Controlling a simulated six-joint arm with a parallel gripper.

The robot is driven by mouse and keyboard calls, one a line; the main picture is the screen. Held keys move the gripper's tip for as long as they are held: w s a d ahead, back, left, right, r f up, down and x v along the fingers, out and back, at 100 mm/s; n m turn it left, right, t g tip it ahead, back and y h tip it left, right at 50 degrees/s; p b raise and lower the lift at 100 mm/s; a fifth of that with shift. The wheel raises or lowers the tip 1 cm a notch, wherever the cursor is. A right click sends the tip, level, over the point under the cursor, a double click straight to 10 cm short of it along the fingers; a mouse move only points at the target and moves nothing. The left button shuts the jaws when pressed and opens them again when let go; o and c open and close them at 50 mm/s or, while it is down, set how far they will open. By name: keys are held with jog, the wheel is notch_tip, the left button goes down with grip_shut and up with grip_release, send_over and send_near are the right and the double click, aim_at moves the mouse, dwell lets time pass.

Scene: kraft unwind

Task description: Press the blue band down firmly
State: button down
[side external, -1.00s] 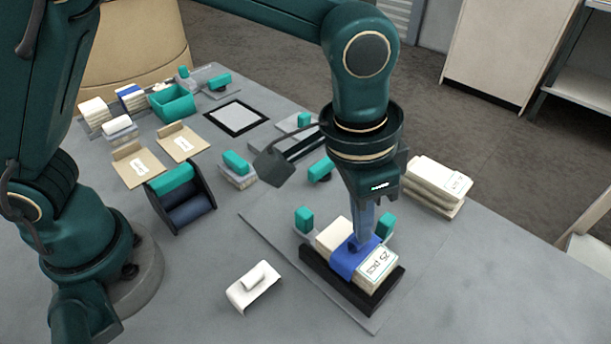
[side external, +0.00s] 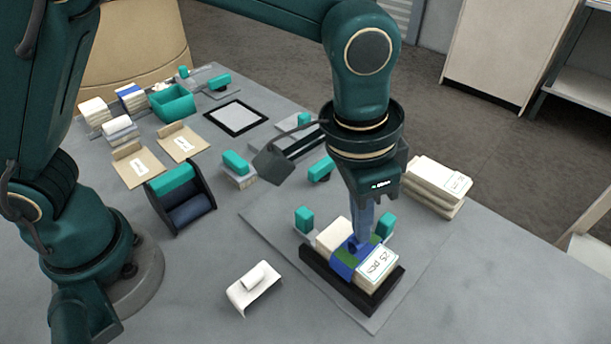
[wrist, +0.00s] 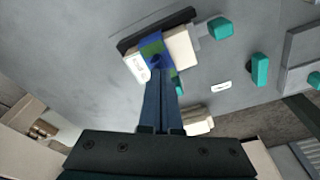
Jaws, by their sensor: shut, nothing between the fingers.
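The blue band (side external: 341,270) wraps across the middle of a cream paper bundle with a "25 pcs" label (side external: 379,264). A green patch shows on the band's top around my fingertips. The bundle lies in a black cradle (side external: 335,289) between two teal-topped blocks. My gripper (side external: 359,246) is shut and empty, pointing down with its tips at the band's top; they appear to touch it. In the wrist view, my gripper (wrist: 157,68) reaches to the blue band (wrist: 151,40), and a dark spot shows at its tips.
A white handled piece (side external: 254,288) lies left of the cradle. Stacked cream bundles (side external: 437,187) stand behind it at right. A roll holder with a teal top (side external: 180,202), kraft sheets (side external: 183,143) and a teal bin (side external: 172,103) sit further left. The front table area is clear.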

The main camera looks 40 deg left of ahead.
jog(key=shift+r, duration=2.15)
jog(key=shift+w+a, duration=0.1)
jog(key=shift+w, duration=0.05)
jog(key=s+a+r+n+t, duration=0.1)
jog(key=a+r+n+t, duration=0.25)
jog(key=a+r, duration=0.7)
jog(key=s+a+f+n, duration=0.2)
jog(key=s+a+f, duration=0.6)
jog(key=s+a, duration=0.1)
jog(key=shift+f+t+y, duration=0.3)
jog(key=shift+t+y, duration=0.05)
jog(key=shift+y, duration=0.05)
